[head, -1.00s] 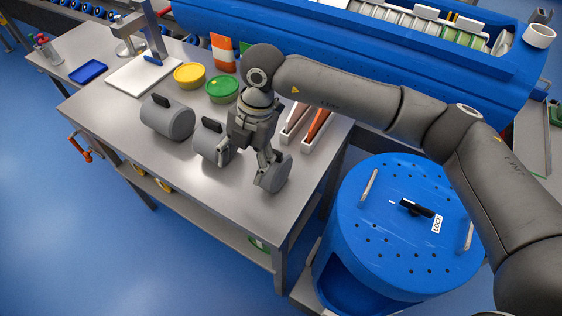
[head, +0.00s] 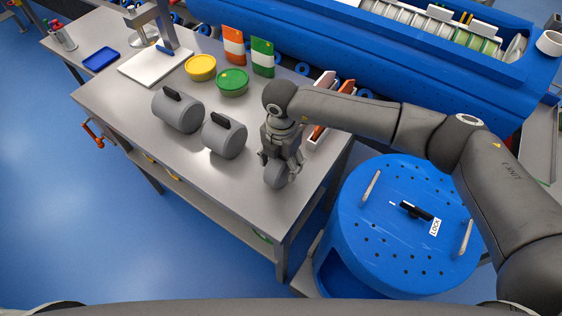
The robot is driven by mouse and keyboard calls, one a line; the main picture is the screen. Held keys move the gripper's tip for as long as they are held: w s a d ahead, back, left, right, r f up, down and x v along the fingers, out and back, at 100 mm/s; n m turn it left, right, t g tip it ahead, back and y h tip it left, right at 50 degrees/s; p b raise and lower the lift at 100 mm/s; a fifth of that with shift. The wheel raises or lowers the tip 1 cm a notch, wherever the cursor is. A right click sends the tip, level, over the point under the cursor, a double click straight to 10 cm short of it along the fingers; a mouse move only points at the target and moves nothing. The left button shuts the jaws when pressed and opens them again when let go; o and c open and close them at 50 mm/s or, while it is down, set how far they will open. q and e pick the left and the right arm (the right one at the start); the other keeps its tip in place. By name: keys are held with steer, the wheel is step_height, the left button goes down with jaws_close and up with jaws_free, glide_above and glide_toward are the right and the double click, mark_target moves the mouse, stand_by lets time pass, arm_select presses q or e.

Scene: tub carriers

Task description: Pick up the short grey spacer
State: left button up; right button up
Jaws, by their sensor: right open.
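The short grey spacer (head: 276,176) is a small grey cylinder near the right front part of the steel workbench (head: 215,178). My right gripper (head: 277,169) points down over it, with its fingers around the spacer's upper part. The gripper is open, and its fingers and body hide much of the spacer. I cannot tell whether the fingers touch it. My left gripper is not in view.
A blue drum (head: 400,240) stands at right. The front bench is clear.

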steer(key=shift+a+f, duration=0.1)
steer(key=shift+f, duration=0.65)
steer(key=c, duration=1.2)
steer(key=shift+r, duration=0.1)
steer(key=shift+r, duration=0.6)
steer(key=s+d+r+b, duration=0.2)
steer(key=d+r, duration=0.2)
steer(key=s+d+r+b, duration=0.2)
steer(key=s+d+r, duration=0.1)
steer(key=d, duration=0.1)
steer(key=s+d+r+b, duration=0.2)
steer(key=s+d+r, duration=0.1)
steer(key=r, duration=0.1)
steer(key=shift+d+r, duration=0.35)
steer(key=shift+d, duration=0.05)
steer(key=shift+n, duration=0.3)
